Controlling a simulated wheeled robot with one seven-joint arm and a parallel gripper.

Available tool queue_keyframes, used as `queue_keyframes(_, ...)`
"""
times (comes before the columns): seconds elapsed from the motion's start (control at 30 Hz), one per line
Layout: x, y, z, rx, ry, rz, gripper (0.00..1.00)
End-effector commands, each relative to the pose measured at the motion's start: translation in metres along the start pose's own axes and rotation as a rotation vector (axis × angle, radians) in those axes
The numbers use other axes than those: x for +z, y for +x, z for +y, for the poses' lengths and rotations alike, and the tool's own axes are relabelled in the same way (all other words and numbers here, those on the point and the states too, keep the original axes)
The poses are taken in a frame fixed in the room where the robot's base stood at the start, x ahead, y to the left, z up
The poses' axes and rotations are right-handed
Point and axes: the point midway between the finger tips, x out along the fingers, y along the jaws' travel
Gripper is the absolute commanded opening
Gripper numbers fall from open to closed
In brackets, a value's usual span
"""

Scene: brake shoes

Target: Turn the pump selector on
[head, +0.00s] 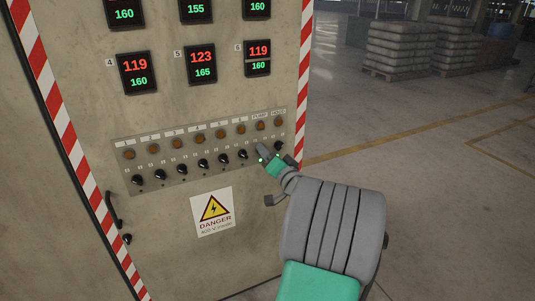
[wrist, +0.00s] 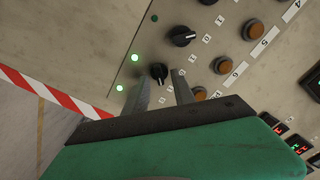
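The control panel strip (head: 200,150) carries a row of black selector knobs below orange lamps, with PUMP and HOOD labels at its right end. The pump selector (wrist: 160,72) is a small black knob at the fingertips in the wrist view. My gripper (wrist: 162,80) is open, one finger on each side of this knob, with gaps visible; contact cannot be told. In the head view my gripper (head: 263,152) hides the pump knob. A green light (wrist: 135,58) beside the pump knob is lit. The knob's pointer direction is unclear.
The hood knob (head: 278,146) is close to the right of my gripper. A neighbouring knob (wrist: 181,36) has an unlit indicator. A second green light (wrist: 120,88) is lit. A danger sign (head: 213,211) and a door handle (head: 114,209) are lower. Open floor is at right.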

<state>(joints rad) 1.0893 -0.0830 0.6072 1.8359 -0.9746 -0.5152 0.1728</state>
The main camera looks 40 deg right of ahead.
Motion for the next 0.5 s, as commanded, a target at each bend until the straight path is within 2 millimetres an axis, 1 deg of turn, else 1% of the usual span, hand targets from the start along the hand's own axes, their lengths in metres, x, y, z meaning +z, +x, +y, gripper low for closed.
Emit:
queue_keyframes(0.07, -0.001, -0.008, 0.002, 0.004, 0.001, 0.002, 0.31)
queue_keyframes(0.13, -0.001, -0.02, 0.002, 0.004, 0.001, 0.003, 0.31)
queue_keyframes(0.33, -0.002, -0.061, 0.002, 0.005, 0.002, 0.004, 0.31)
queue_keyframes(0.4, -0.001, -0.07, 0.002, 0.004, 0.001, 0.002, 0.31)
queue_keyframes(0.5, -0.001, -0.077, 0.001, 0.002, 0.0, 0.002, 0.31)
